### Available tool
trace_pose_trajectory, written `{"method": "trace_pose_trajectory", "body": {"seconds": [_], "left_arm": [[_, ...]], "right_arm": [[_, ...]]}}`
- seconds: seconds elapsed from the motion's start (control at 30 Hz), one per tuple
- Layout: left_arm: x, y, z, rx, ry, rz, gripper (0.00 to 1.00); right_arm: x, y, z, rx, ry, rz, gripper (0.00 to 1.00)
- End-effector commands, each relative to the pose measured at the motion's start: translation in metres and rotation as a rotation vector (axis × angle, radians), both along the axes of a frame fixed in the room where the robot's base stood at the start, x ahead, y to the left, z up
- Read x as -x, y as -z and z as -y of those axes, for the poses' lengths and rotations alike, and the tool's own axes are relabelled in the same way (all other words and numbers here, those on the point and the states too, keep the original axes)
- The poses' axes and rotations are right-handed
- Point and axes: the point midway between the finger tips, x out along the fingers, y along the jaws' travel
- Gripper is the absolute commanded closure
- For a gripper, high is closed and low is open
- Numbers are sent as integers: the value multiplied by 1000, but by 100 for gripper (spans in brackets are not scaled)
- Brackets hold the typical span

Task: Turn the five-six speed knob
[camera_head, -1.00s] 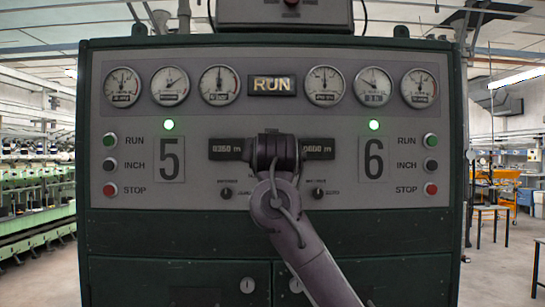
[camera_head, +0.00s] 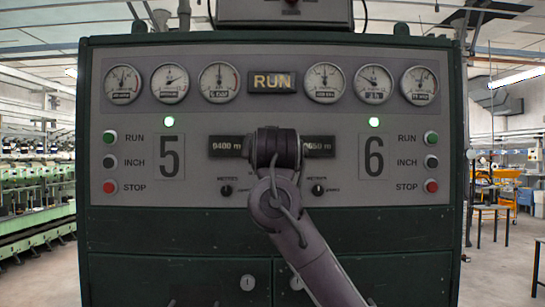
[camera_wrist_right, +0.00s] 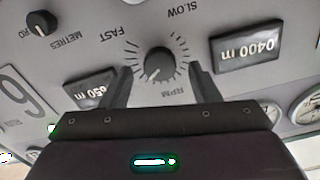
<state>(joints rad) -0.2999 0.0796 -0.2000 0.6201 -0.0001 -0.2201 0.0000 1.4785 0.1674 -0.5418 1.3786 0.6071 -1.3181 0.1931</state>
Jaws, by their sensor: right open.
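The black speed knob (camera_wrist_right: 159,63) sits on the grey panel inside a dial ring marked FAST, SLOW and RPM in the right wrist view, which shows the panel upside down. My right gripper (camera_wrist_right: 161,69) is open, with one finger on each side of the knob and a visible gap to both. Whether the fingertips reach beside the knob or stop short of the panel is hard to tell. In the head view my right arm and wrist (camera_head: 276,149) cover the knob, between the signs 5 (camera_head: 170,157) and 6 (camera_head: 374,157). My left gripper is out of view.
Two counters (camera_head: 225,146) (camera_wrist_right: 246,48) flank the knob. Small metre knobs (camera_head: 226,190) (camera_head: 318,190) sit below it. RUN, INCH and STOP buttons (camera_head: 110,162) (camera_head: 431,162) line both sides. Several gauges surround the lit RUN sign (camera_head: 272,82). Both green lamps are lit.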

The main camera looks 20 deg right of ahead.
Motion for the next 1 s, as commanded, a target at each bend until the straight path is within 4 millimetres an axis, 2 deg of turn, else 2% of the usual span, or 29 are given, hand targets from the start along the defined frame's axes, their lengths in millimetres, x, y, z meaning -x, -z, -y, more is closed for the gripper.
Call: {"method": "trace_pose_trajectory", "body": {"seconds": [0.03,0.2,0.4,0.87,0.93,1.0], "left_arm": [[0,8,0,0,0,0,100],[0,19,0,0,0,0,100],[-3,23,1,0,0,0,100],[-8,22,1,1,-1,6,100],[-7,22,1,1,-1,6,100],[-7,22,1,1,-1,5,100]], "right_arm": [[9,3,-3,2,-1,5,44],[38,3,-11,3,0,3,44],[57,3,-16,1,0,-1,44],[59,2,-17,-1,0,-2,44],[58,5,-18,1,-3,-7,44],[53,17,-20,6,-12,-28,44]]}}
